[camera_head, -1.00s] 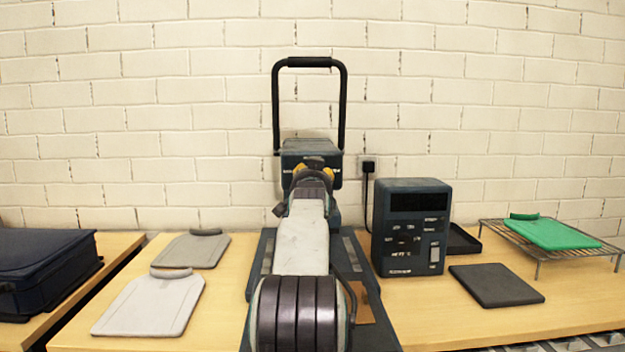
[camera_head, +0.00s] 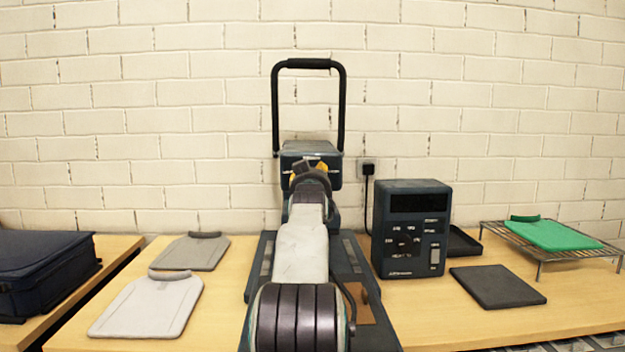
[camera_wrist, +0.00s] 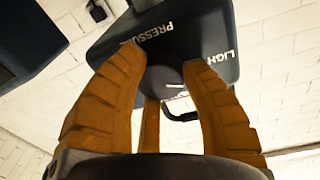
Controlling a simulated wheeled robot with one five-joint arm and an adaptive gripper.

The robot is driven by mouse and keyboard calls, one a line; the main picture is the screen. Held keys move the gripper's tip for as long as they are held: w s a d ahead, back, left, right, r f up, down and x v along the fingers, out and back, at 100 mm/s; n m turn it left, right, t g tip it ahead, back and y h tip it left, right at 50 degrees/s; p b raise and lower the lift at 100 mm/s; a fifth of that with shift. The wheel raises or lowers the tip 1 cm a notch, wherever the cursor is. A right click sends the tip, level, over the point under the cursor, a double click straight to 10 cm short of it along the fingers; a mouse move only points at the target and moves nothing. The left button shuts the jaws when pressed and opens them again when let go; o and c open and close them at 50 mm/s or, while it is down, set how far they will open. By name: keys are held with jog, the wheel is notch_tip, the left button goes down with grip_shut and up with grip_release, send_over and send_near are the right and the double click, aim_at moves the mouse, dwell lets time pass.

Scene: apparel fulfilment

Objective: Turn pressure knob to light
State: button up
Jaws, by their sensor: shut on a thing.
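The heat press (camera_head: 309,149) stands in the middle of the table, with its tall black handle (camera_head: 309,63) raised above the head. In the wrist view, the press's dark panel (camera_wrist: 222,20) carries the words PRESSURE and part of LIGHT. The dark round pressure knob (camera_wrist: 168,62) is on this panel, between my gripper's orange fingers (camera_wrist: 168,75). In the head view, my arm covers most of the press front, and only bits of the orange fingers show.
A dark control box (camera_head: 412,262) with a display stands right of the press. A black pad (camera_head: 497,286), a wire rack (camera_head: 540,253) with a green piece, and pale boards (camera_head: 150,303) lie on the table (camera_head: 225,290). A dark case (camera_head: 40,270) is far left.

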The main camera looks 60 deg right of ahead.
jog(key=shift+a+r, duration=0.15)
jog(key=shift+r, duration=0.3)
jog(key=o, duration=0.8)
jog(key=shift+w, duration=0.1)
jog(key=o, duration=0.4)
jog(key=shift+f, duration=0.25)
jog(key=shift+v, duration=5.95)
